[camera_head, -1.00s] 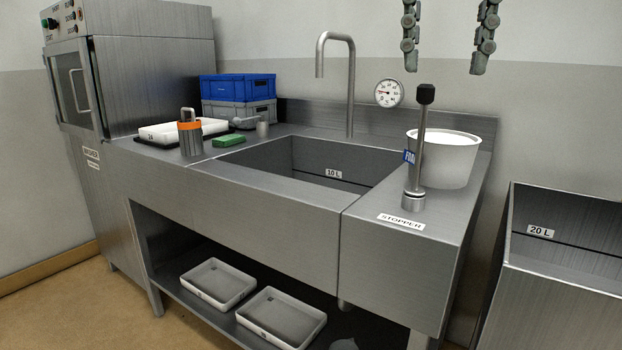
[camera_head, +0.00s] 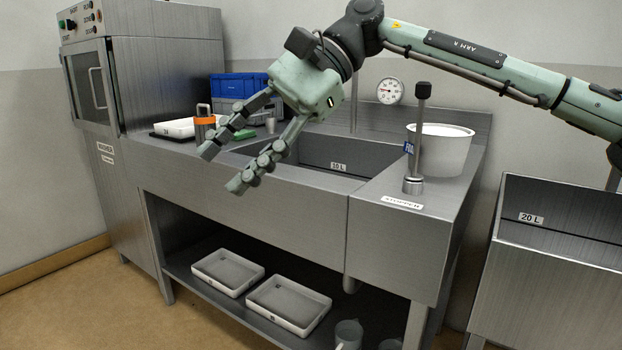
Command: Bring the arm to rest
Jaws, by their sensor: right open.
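My right arm (camera_head: 480,58) comes in from the right edge, labelled ARM R, and reaches across above the sink bench. My right gripper (camera_head: 222,170) is at its end, pointing down and left in front of the sink. Its two fingers are spread apart with nothing between them. The gripper and arm hide part of the tap, the crates and the basin. My left gripper is not in view.
The steel bench has a sink basin (camera_head: 335,158), a stopper lever (camera_head: 420,140) and a white tub (camera_head: 446,150). A hood machine (camera_head: 150,75) stands left. Blue crate (camera_head: 235,86), orange-banded canister (camera_head: 204,128) and white tray (camera_head: 173,128) are behind the gripper. A 20 L tank (camera_head: 550,260) stands right.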

